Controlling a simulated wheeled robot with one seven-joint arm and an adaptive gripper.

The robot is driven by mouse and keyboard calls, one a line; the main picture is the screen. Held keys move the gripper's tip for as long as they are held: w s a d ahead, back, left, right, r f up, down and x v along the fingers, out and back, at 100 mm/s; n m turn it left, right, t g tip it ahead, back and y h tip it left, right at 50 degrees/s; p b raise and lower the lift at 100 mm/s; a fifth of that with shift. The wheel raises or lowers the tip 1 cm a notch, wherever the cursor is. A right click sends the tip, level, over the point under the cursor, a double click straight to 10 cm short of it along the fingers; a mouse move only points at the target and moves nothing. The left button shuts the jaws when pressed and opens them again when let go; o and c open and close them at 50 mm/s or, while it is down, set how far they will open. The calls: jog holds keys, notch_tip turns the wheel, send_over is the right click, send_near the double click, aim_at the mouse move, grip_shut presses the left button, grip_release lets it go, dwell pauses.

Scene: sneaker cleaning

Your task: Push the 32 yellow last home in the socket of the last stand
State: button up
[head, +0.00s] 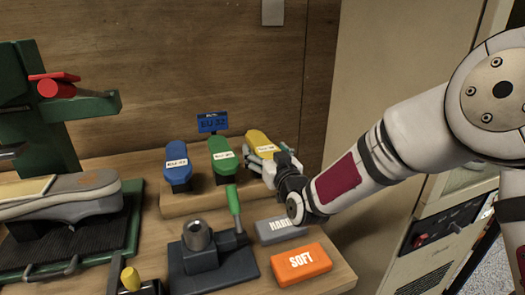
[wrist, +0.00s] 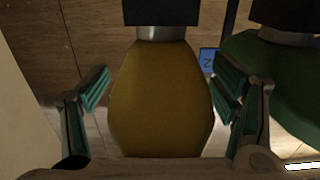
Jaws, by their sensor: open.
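The yellow last (head: 262,142) stands at the right end of the wooden rack in the head view, partly hidden by my gripper (head: 266,158). Its white label is too small to read. The last stand (head: 212,270) is on the bench in front of the rack. It has a round grey socket (head: 197,236) with nothing in it and a green-handled lever (head: 234,202).
A green last (head: 222,157) and a blue last (head: 178,166) stand left of the yellow one; a blue EU 32 sign (head: 212,122) is behind. Grey HARD (head: 280,229) and orange SOFT (head: 301,263) blocks lie right of the stand. A sneaker (head: 65,198) is at left.

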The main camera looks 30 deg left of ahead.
jog(key=shift+w+a, duration=0.1)
jog(key=shift+a, duration=0.1)
jog(key=c, duration=1.7)
jog(key=shift+o, duration=0.2)
jog(key=shift+r, duration=0.2)
